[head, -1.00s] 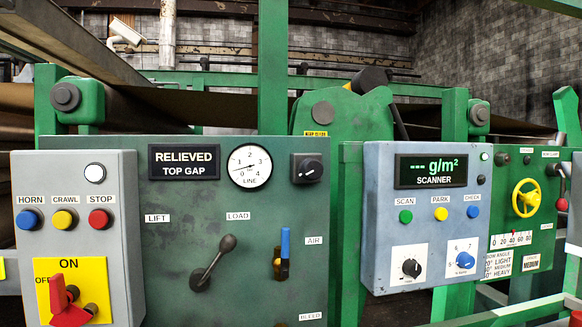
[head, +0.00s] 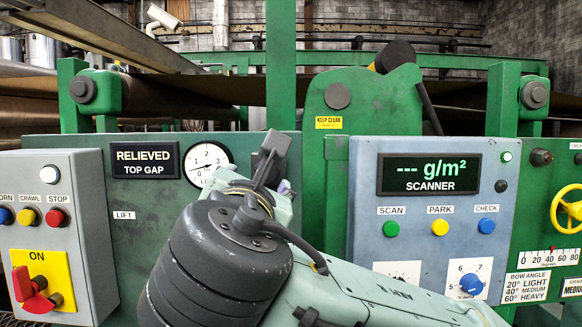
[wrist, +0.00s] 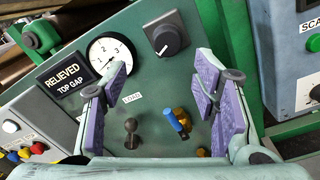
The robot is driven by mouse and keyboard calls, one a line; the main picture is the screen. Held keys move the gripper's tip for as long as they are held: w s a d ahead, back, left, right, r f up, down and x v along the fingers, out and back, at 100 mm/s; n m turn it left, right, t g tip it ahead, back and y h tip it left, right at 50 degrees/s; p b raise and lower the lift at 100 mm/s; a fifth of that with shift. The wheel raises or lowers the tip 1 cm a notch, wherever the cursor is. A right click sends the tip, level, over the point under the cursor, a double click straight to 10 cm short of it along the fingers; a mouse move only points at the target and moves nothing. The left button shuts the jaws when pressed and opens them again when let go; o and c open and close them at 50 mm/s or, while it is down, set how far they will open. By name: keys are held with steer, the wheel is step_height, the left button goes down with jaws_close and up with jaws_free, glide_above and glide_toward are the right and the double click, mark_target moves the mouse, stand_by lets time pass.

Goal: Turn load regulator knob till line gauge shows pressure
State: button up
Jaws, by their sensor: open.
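The load regulator knob (wrist: 168,38) is black with a pale mark, on a dark square plate on the green panel. In the wrist view it lies beyond my gripper (wrist: 162,76), between the lines of the two fingers. The white round line gauge (wrist: 110,52) sits left of the knob. In the head view the gauge (head: 208,162) shows partly, its needle low near 0. My gripper (head: 270,170) and arm hide most of the knob area there.
A black-balled lever (wrist: 131,132) and a blue-handled air valve (wrist: 178,122) stick out below the knob. The RELIEVED display (head: 144,160) is left of the gauge. The grey scanner box (head: 430,275) stands right; the switch box (head: 85,210) stands left.

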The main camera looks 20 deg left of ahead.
mark_target(266, 185)
steer(key=shift+h, duration=0.3)
steer(key=p+x, duration=0.1)
steer(key=x, duration=0.2)
steer(key=p+x, duration=0.1)
steer(key=x, duration=0.3)
steer(key=p+x, duration=0.1)
steer(key=x, duration=0.2)
steer(key=shift+w+d+f, duration=0.1)
steer(key=shift+w+d, duration=0.15)
steer(key=shift+w, duration=0.2)
steer(key=shift+c, duration=0.3)
steer(key=c, duration=1.1)
